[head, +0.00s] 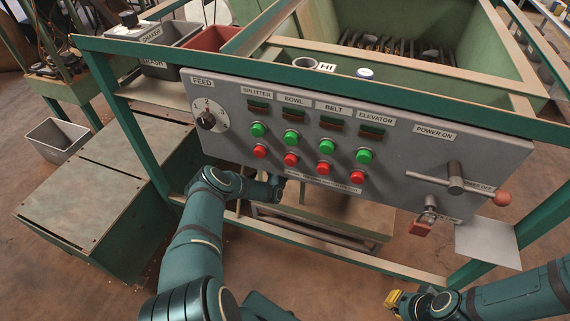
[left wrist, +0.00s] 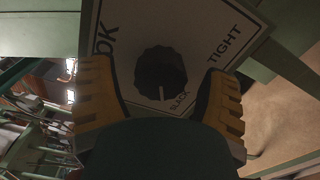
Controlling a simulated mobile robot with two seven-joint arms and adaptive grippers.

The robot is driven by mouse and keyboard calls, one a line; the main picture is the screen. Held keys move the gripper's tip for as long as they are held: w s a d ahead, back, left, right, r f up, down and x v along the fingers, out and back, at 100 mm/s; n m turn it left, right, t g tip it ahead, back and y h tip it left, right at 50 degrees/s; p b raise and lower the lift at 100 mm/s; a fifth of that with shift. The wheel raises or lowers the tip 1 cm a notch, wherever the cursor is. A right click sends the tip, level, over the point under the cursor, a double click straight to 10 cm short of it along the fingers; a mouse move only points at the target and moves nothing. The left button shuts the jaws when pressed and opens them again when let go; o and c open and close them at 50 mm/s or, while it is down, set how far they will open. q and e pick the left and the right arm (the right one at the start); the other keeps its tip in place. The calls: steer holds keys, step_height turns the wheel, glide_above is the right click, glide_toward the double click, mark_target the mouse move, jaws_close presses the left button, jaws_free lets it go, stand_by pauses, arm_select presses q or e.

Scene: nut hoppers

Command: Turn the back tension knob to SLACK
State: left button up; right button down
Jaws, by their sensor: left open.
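The tension knob (left wrist: 158,70) is black and round, on a pale dial plate (left wrist: 191,50) in the left wrist view. The plate reads SLACK below the knob, TIGHT at the right, and a partly hidden word ending in OK at the left. A white pointer mark on the knob points down, close beside the word SLACK. My left gripper (left wrist: 163,88) is open, with one yellow finger on each side of the knob, apart from it. In the head view the knob is hidden and my left arm reaches below the control panel. My right gripper (head: 393,299) is at the lower right, mostly cut off.
The grey control panel (head: 400,147) carries green and red buttons, a FEED dial (head: 208,117) and a power lever (head: 455,180). A padlock (head: 421,225) hangs below it. A green frame (head: 140,140) surrounds the panel; a grey bin (head: 57,140) stands on the floor at left.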

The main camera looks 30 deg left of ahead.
arm_select(q)
steer(key=v, duration=1.1)
steer(key=shift+s, duration=0.35)
